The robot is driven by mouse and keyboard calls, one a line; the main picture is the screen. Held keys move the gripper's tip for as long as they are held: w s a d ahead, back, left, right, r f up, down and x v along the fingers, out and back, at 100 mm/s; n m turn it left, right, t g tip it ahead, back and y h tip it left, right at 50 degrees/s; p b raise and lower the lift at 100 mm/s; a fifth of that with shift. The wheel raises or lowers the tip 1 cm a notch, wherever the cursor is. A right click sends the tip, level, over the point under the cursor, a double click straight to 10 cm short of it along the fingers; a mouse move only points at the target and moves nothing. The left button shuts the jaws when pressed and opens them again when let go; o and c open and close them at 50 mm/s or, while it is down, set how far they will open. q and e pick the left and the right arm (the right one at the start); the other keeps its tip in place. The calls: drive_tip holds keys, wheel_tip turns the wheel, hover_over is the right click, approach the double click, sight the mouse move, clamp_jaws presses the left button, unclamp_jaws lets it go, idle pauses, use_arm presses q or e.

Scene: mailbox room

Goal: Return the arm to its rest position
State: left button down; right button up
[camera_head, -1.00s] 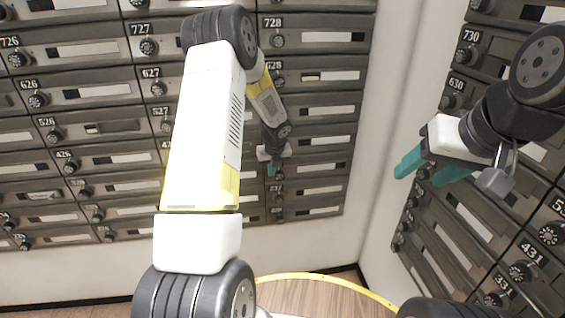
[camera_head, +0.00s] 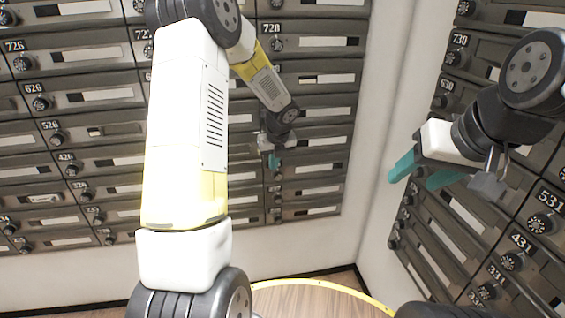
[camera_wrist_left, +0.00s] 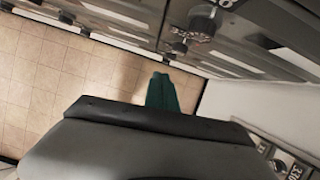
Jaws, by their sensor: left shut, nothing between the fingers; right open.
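My left arm rises through the left-middle of the head view and bends down toward the wall of mailboxes (camera_head: 100,97). My left gripper (camera_head: 274,161) is small and far off in front of the boxes below number 628, with green fingertips pointing down. In the left wrist view its green fingers (camera_wrist_left: 162,92) are together with nothing between them, above a tiled floor. My right gripper (camera_head: 423,176) is at the right of the head view, its two green fingers apart and empty, in front of the right-hand mailboxes (camera_head: 470,215).
Mailboxes with dials and number plates cover the back wall and the right wall. A white wall strip (camera_head: 375,150) stands between them. Below is a wooden floor area with a yellow curved edge (camera_head: 330,284). The left wrist view shows mailboxes close above the gripper.

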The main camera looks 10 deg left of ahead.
use_arm(q)
drive_tip(key=s+r+n, duration=1.3)
drive_tip(key=r, duration=0.3)
drive_tip(key=s+d+r+n+t+h, duration=0.1)
drive_tip(key=s+d+r+n+h, duration=0.1)
drive_tip(key=s+n, duration=0.6)
drive_tip(key=s+d+r+n+t+h, duration=0.1)
drive_tip(key=s+d+r+n+h, duration=0.1)
drive_tip(key=s+n, duration=0.6)
drive_tip(key=s+r, duration=0.1)
drive_tip(key=s, duration=0.2)
drive_tip(key=shift+s+d+r+n, duration=0.15)
drive_tip(key=shift+r+n, duration=0.15)
drive_tip(key=shift+r, duration=0.1)
